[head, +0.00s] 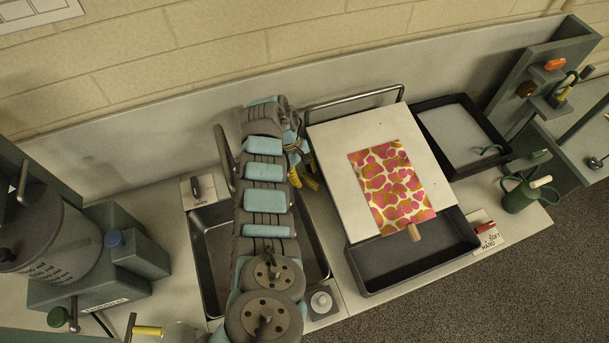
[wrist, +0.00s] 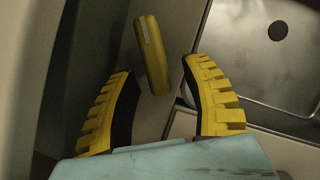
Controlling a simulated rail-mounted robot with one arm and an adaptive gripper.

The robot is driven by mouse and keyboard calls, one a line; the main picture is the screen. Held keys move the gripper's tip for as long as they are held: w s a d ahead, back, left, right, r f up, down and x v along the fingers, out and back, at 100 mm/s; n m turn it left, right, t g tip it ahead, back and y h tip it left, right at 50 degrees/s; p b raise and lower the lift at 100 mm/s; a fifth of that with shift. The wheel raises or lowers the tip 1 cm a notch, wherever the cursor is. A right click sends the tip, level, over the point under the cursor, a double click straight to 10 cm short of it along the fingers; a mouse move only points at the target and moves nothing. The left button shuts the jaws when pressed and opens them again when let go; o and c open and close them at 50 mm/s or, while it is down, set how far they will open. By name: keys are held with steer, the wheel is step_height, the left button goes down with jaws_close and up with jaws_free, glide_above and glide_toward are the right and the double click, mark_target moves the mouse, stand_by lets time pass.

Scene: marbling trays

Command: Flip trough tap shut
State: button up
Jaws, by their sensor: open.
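A yellow lever with a pale stripe, which looks like the tap handle (wrist: 152,55), stands between and just beyond my fingertips in the wrist view. My gripper (wrist: 162,72) is open, with one finger on each side of the lever and visible gaps. In the head view my gripper (head: 303,180) points down beside the back right of the left metal trough (head: 205,285). The lever cannot be made out there, behind my arm. The trough's floor and round dark drain (wrist: 278,31) show at the upper right in the wrist view.
A bent metal pipe (head: 225,160) rises behind the trough. To the right, a pale board (head: 335,150) carries a patterned sheet (head: 391,187) above a dark tray (head: 410,263). A grey drum machine (head: 60,240) stands at the left. A wall panel runs close behind.

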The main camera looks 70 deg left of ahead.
steer(key=shift+w+d+f, duration=0.1)
steer(key=shift+f, duration=0.15)
jaws_close()
